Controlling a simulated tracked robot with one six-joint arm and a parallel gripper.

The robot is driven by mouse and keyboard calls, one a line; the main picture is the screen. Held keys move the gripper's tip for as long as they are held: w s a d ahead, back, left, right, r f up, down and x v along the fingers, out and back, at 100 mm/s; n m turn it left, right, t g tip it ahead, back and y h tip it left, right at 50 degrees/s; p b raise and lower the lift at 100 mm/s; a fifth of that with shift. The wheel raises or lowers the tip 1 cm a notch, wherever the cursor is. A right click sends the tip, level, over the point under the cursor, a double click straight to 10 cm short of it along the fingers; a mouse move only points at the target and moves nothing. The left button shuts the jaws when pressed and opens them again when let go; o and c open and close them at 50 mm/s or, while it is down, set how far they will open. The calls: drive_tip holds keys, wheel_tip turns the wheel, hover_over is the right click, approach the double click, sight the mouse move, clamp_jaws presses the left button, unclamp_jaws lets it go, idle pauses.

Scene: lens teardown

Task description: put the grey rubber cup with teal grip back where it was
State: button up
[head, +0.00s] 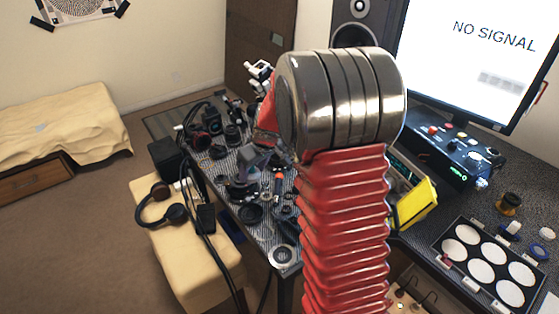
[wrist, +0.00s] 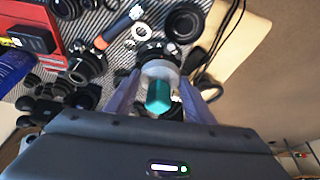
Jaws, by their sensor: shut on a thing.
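The grey rubber cup (wrist: 161,70) with its teal grip (wrist: 159,97) is between the fingers of my gripper (wrist: 160,76) in the wrist view. The pale grey fingers are shut on it, one on each side, and the teal grip points toward the camera. Dark lens parts (wrist: 149,52) show just beyond the cup. I cannot tell whether the cup touches them or the table, or how high it is. In the head view my red and metal arm covers part of the bench, and I cannot make out the cup there.
The striped workbench (wrist: 104,18) is crowded with lens parts, including a black ring (wrist: 184,22) and an orange-handled tool (wrist: 118,26). A cushioned bench (head: 168,254) with headphones (head: 163,206) stands beside the workbench.

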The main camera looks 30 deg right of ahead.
drive_tip(key=s+a+m, duration=0.2)
drive_tip(key=s+a, duration=0.1)
drive_tip(key=a, duration=1.1)
drive_tip(key=shift+a+h, duration=0.2)
drive_tip(key=shift+h, duration=0.2)
